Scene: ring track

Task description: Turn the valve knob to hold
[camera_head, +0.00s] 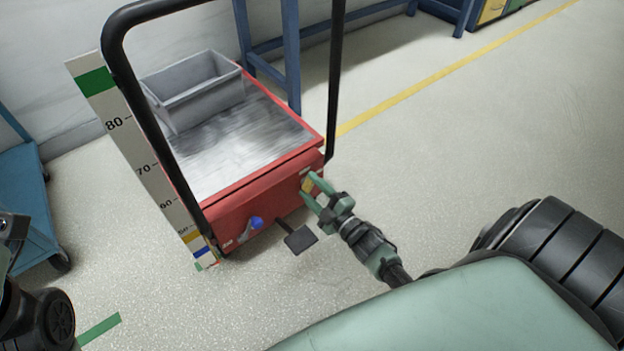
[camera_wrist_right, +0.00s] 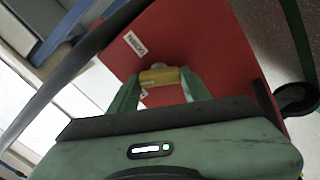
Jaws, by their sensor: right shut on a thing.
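The valve knob (camera_head: 307,184) is a small yellow piece on the front face of the red lift cart (camera_head: 245,205), near its right corner. My right gripper (camera_head: 311,188) is shut on it. In the right wrist view the yellow knob (camera_wrist_right: 158,77) sits crosswise between the two green fingers of my right gripper (camera_wrist_right: 160,84), in front of the red panel (camera_wrist_right: 190,35). A white label (camera_wrist_right: 134,43) is on the panel beside the knob; its text is too small to read surely. My left gripper is out of view.
A grey bin (camera_head: 195,90) stands on the cart's metal top. A black handle frame (camera_head: 337,80) rises around it. A blue-tipped lever (camera_head: 256,223) and a black pedal (camera_head: 300,239) stick out in front. A height scale (camera_head: 140,160) stands at left. Floor to the right is clear.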

